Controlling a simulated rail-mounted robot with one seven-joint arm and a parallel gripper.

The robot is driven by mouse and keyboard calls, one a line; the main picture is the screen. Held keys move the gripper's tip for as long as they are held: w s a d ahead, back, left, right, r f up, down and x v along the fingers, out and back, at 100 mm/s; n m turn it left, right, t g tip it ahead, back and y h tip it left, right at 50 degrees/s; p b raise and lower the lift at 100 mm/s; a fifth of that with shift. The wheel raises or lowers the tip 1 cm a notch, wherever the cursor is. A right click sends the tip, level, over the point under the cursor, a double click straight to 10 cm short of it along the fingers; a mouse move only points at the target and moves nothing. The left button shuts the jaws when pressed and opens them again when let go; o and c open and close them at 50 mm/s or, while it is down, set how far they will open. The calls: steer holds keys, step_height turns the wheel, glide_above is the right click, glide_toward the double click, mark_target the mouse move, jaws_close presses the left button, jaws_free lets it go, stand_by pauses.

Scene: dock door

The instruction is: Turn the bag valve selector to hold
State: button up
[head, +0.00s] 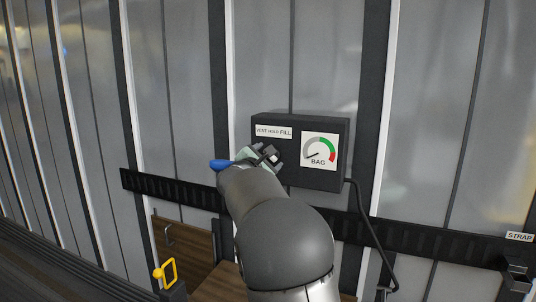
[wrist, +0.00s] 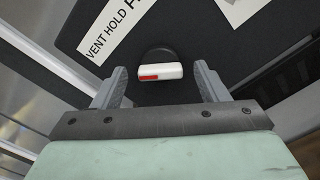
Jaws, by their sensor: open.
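The bag valve selector (wrist: 160,71) is a white bar with a red mark at its left end, on a round black base. It shows in the wrist view below the "VENT HOLD FILL" label (wrist: 118,30); in the head view my gripper hides it. My gripper (wrist: 161,74) is open, with one grey finger on each side of the selector and a gap at both sides. In the head view my gripper (head: 265,156) is at the lower left of the dark valve box (head: 300,122). Which word the selector points to is not clear.
The box carries a BAG gauge (head: 319,150), its needle toward the lower left. A black cable (head: 371,228) hangs from its right side. A dark ribbed rail (head: 410,236) runs below. A yellow handle (head: 168,272) is at lower left, a STRAP label (head: 519,237) at right.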

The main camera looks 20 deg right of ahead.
steer(key=shift+w+d, duration=0.15)
steer(key=shift+d, duration=0.05)
steer(key=c, duration=1)
